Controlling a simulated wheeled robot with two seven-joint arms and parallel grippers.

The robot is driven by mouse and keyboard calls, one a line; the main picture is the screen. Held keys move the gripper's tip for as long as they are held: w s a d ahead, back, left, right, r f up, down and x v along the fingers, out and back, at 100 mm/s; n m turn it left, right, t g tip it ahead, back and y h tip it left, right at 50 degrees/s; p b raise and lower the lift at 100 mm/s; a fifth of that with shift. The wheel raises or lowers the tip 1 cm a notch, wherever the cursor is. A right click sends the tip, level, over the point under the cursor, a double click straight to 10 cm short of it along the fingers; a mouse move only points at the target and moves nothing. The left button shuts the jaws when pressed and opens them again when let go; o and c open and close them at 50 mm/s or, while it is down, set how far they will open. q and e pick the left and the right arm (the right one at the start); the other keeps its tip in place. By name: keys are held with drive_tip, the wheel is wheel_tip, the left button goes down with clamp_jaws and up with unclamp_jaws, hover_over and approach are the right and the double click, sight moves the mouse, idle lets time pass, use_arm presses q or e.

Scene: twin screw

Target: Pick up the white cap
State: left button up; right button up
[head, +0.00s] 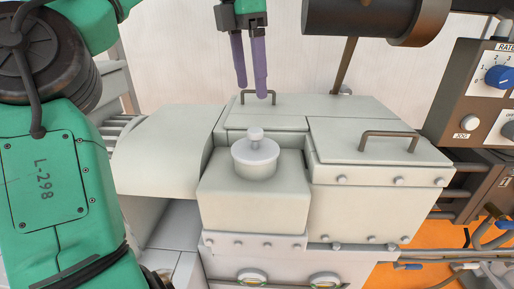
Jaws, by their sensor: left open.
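The white cap (255,157) is round with a small knob on top. It sits upright on the pale box-shaped housing (254,210) at the middle of the head view. My left gripper (251,94) has two purple fingers pointing down. It hangs above and behind the cap in the picture, apart from it, with nothing between the fingers. The fingers stand apart. My right gripper does not show.
A metal handle (390,135) rises from the housing's right lid, and another handle (258,93) stands behind the cap. A dark cylinder (362,18) hangs at the top. A control panel (485,90) stands at right. Two gauges (252,277) sit low in front.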

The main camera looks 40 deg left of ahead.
use_arm(q)
hover_over(255, 130)
drive_tip(key=s, duration=0.1)
wheel_tip(255, 130, down, 5)
drive_tip(key=shift+s+a+r+b, duration=0.1)
drive_tip(key=shift+r+b, duration=0.1)
drive_tip(key=shift+b, duration=0.1)
drive_tip(key=f, duration=0.3)
drive_tip(key=w+f, duration=0.1)
drive_tip(key=f, duration=0.2)
drive_tip(key=shift+w+f, duration=0.15)
drive_tip(key=shift+f, duration=0.35)
drive_tip(key=shift+c, duration=0.7)
drive_tip(key=c, duration=1)
clamp_jaws()
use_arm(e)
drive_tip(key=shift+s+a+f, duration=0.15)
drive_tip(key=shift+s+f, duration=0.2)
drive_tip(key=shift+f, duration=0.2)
